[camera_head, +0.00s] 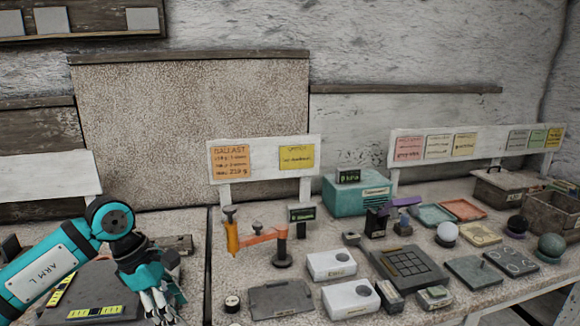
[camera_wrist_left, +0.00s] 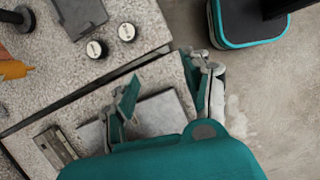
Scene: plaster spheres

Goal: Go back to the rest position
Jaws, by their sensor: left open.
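My left gripper (camera_head: 162,305) hangs at the lower left of the head view, over the left part of the bench near its front. Its fingers are apart with nothing between them, as the left wrist view (camera_wrist_left: 167,85) also shows. A grey plate lies below it in the wrist view, partly hidden by the fingers. A white sphere (camera_head: 447,232), a dark sphere (camera_head: 517,224) and a grey-green sphere (camera_head: 551,245) rest at the right of the bench, far from this gripper. My right gripper is not in view.
An orange-armed stand (camera_head: 262,238), two white boxes (camera_head: 332,264), a teal box (camera_head: 358,196) and a dark gridded tray (camera_head: 409,265) crowd the middle. A dark plate (camera_head: 281,299) lies at the front. Two small round caps (camera_wrist_left: 127,32) show in the wrist view, near the bench edge.

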